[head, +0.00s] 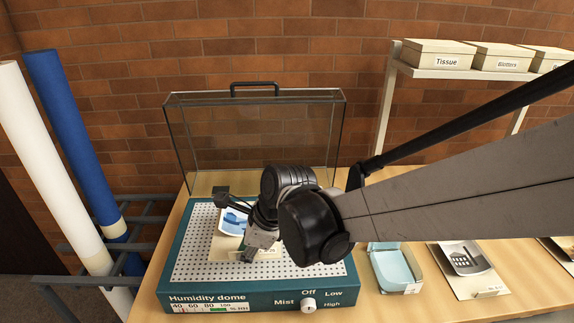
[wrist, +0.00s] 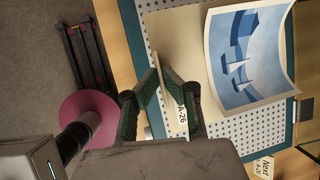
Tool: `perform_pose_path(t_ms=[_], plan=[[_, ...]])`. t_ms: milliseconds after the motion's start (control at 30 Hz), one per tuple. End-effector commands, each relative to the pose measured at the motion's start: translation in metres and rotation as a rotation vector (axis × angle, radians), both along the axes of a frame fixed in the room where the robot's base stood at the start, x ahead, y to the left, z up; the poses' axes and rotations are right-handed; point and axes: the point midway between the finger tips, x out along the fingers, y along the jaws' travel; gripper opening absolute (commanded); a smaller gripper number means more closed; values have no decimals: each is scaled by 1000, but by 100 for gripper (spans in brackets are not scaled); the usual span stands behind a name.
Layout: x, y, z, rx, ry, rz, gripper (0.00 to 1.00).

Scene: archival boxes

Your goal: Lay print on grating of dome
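The print (wrist: 245,55), a blue picture of sailboats with a cream border, curls upward at its edges. It lies on a cream board (wrist: 178,35) labelled A-26, over the white perforated grating (head: 190,247) of the teal humidity dome. In the head view the print (head: 233,221) is partly hidden by my arm. My gripper (wrist: 160,77) has its green fingers close together on a thin upright cream tab at the board's edge. In the head view my gripper (head: 262,246) is low over the grating. Whether the board touches the grating is not clear.
The dome's clear lid (head: 215,130) stands open at the back. A knob (head: 308,305) is on the dome's front. A blue tray (head: 397,268) and another print (head: 465,260) lie to the right. Blue (head: 75,140) and white rolls (head: 45,160) stand left. Labelled boxes (head: 437,55) sit on a shelf.

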Motion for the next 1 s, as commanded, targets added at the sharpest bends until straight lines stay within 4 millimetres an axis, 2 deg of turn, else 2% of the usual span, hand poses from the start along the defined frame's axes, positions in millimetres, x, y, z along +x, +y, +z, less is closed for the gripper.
perform_pose_path(t_ms=[100,300,467,733,1000], plan=[[22,-11,-14,1,-1,-4,0],[41,-21,-27,-1,0,0,0],[44,-23,-35,0,0,0,0],[44,-23,-66,0,-1,0,0],[43,-23,-70,0,-1,0,0]])
